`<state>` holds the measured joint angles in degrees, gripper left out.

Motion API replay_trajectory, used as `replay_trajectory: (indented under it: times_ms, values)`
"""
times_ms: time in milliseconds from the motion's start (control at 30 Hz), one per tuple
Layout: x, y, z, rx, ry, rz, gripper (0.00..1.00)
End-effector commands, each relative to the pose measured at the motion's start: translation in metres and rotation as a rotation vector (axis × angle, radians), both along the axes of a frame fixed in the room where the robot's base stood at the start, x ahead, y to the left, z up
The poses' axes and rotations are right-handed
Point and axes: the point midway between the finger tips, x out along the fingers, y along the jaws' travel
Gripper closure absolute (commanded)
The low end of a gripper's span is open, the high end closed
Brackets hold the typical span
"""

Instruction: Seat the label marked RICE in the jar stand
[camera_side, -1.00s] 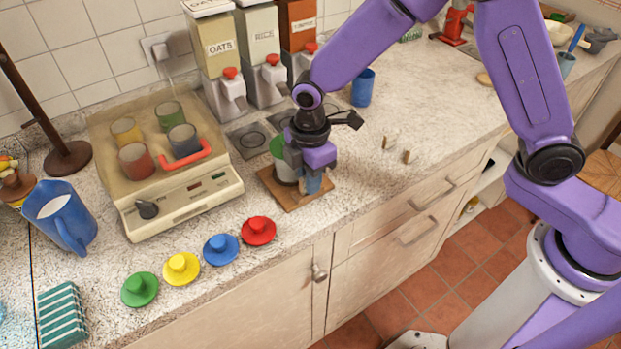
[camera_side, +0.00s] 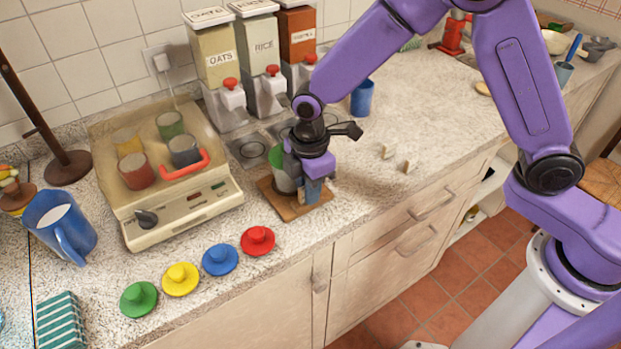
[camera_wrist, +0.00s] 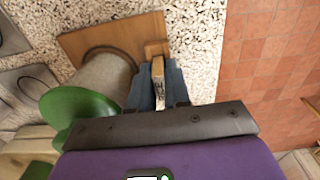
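A wooden label (camera_wrist: 158,82) with dark lettering, too small to read, is upright between my gripper's two blue-grey fingers in the wrist view. My gripper (camera_wrist: 159,88) is shut on it; in the side view my gripper (camera_side: 313,188) points down at the front right of the jar stand. The jar stand (camera_side: 300,208) is a flat wooden board, also in the wrist view (camera_wrist: 130,38), with a small raised block (camera_wrist: 156,48). The label's end meets or overlaps this block; I cannot tell whether it is inside. A pale jar (camera_wrist: 105,75) with a green lid stands on the board beside the fingers.
Two small labels (camera_side: 388,152) (camera_side: 409,166) stand on the counter to the right. Dispensers marked OATS, RICE (camera_side: 263,47) and a third stand behind. A beige scale-like appliance (camera_side: 190,205) holding cups is left. Several coloured lids (camera_side: 220,255) lie in front. The counter's front edge is close.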

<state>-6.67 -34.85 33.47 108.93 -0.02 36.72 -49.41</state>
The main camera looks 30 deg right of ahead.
Motion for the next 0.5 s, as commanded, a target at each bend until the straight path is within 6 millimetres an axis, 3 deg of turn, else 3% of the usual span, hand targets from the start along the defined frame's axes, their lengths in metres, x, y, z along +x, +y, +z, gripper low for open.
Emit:
replay_trajectory:
  times_ms: [33, 167, 500]
  values:
    - [-0.005, -0.003, -0.016, -0.013, 0.016, 0.003, 0.59]
    - [-0.005, -0.002, -0.001, -0.011, 0.013, 0.004, 0.58]
    - [-0.003, -0.001, 0.07, -0.007, 0.009, 0.002, 0.58]
